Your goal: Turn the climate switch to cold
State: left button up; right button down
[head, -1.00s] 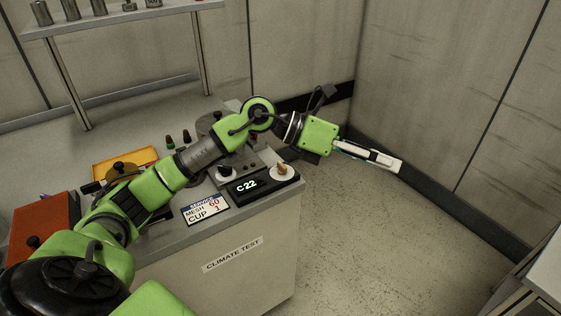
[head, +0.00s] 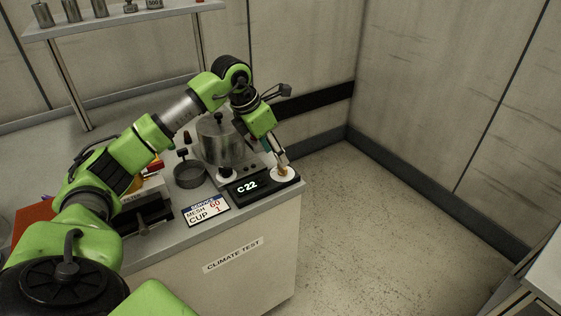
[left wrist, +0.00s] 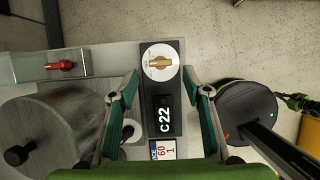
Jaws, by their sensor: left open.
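The climate switch (head: 290,178) is a round white dial with a brass knob, at the right front corner of the counter in the head view. It also shows in the left wrist view (left wrist: 160,62), where the knob lies crosswise and the small dial lettering cannot be read. My left gripper (head: 282,162) points down just above the dial. In the left wrist view its open fingers (left wrist: 161,76) are spread to either side of the dial, with nothing between the tips.
A black display (head: 247,188) reading C 22 sits left of the dial. A sign card (head: 206,209) lies farther left. A metal pot (head: 218,145) and a small dark pan (head: 189,175) stand behind. A red knob (left wrist: 60,66) shows in the left wrist view. Floor right of the counter is clear.

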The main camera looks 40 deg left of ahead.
aim_at(280, 172)
pick_arm(q)
jog(key=shift+x, duration=2.75)
jog(key=c, duration=1.1)
